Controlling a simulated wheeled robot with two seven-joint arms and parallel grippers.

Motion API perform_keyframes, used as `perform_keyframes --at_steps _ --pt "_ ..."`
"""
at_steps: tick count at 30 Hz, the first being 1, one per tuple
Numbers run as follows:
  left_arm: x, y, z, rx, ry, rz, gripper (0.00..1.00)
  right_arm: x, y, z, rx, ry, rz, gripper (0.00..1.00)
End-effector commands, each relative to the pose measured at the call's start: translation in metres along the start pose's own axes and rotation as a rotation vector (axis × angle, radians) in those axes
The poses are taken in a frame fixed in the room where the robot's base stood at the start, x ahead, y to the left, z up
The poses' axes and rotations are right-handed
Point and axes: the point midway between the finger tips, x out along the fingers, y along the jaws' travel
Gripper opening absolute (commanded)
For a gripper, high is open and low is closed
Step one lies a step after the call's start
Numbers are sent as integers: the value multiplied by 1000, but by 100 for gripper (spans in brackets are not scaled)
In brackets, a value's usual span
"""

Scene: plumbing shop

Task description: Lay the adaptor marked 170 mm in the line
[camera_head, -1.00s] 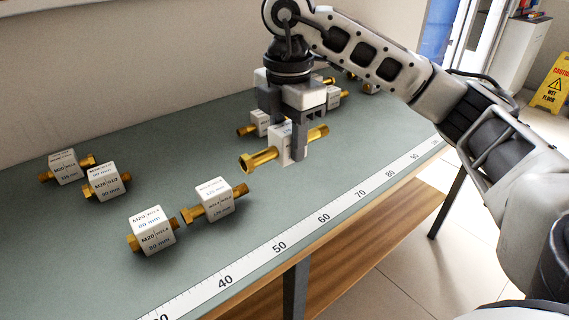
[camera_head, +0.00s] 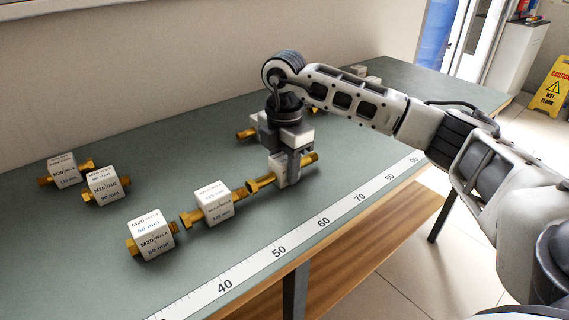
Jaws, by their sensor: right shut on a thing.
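My right gripper (camera_head: 283,172) points down and is shut on a white block with a brass fitting at each end, the held adaptor (camera_head: 262,182). Its label is mostly hidden by the fingers. It sits low, at or close to the bench top, and I cannot tell whether it touches. Its left brass end is close to the right end of an adaptor that seems marked 120 mm (camera_head: 213,203). Left of that stands an adaptor marked 80 mm (camera_head: 152,236), roughly in the same row. My left gripper is not in view.
Adaptors marked 90 mm (camera_head: 106,186) and another (camera_head: 66,168) stand at the left back. One more (camera_head: 246,134) is partly hidden behind my gripper. A white measuring strip (camera_head: 300,238) runs along the bench's front edge. A wall bounds the back.

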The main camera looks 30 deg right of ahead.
Motion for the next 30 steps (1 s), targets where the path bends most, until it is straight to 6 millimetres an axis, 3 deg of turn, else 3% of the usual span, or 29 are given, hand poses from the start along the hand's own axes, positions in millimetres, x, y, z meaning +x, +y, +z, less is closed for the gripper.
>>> perform_keyframes --at_steps 5,6,8,20,30 --pt "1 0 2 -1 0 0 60 3 0 0 0 0 1 10" --pt "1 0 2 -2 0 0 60 3 0 0 0 0 0 44" --pt "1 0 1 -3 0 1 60 3 0 0 0 0 0 60" --pt "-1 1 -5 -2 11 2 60 -6 0 0 0 0 2 60" --pt "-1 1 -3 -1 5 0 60 -74 1 -1 -1 1 5 60"
